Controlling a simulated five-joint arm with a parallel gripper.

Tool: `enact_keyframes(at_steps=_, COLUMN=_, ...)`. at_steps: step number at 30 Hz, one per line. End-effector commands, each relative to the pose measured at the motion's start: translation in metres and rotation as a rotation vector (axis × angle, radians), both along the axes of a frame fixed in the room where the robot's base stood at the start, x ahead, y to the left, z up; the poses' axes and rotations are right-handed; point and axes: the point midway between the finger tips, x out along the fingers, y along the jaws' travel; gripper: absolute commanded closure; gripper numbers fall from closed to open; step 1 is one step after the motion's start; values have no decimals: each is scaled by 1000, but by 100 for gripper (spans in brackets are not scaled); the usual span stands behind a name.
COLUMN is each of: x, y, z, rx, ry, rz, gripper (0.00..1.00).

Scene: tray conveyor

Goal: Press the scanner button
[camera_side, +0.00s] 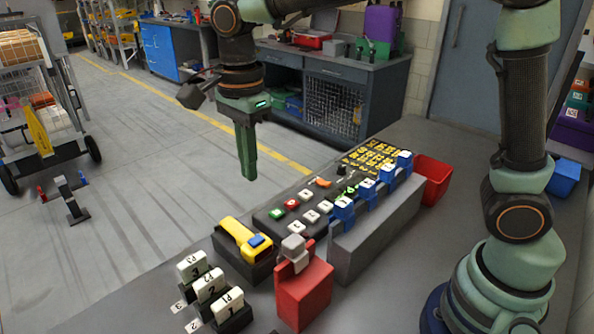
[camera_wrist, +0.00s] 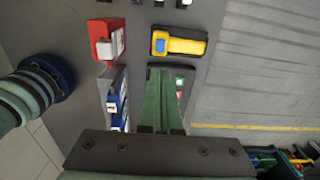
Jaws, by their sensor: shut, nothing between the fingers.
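The yellow scanner (camera_side: 236,231) lies in a dark holder on the grey table in the side view. Its blue button (camera_side: 257,241) is on the end nearer the red stand. In the wrist view the scanner (camera_wrist: 186,45) is at the top centre, with the blue button (camera_wrist: 160,45) at its left end. My gripper (camera_side: 249,178) points downward with its green fingers together and empty. It is in the air, apart from the scanner and above it in the side picture. In the wrist view my fingers (camera_wrist: 162,72) end just below the scanner in the picture.
A red stand with a grey top (camera_side: 304,287) is beside the scanner. Several white numbered tags (camera_side: 211,285) stand at the front. A dark button panel (camera_side: 272,219) and a grey rack with blue-based blocks (camera_side: 376,230) lie behind. A red bin (camera_side: 433,181) is at the far end.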

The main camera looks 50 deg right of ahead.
Motion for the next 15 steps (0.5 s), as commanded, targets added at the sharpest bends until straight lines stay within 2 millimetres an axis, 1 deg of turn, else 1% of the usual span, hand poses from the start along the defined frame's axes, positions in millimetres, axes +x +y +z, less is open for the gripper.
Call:
enact_keyframes(at_steps=8, x=0, y=0, z=-2, rx=0, ry=0, rz=1, gripper=100)
enact_keyframes(at_steps=11, x=0, y=0, z=-9, rx=-1, ry=1, rz=2, gripper=100)
enact_keyframes(at_steps=15, x=-1, y=-1, z=-29, rx=-1, ry=3, rz=2, gripper=100)
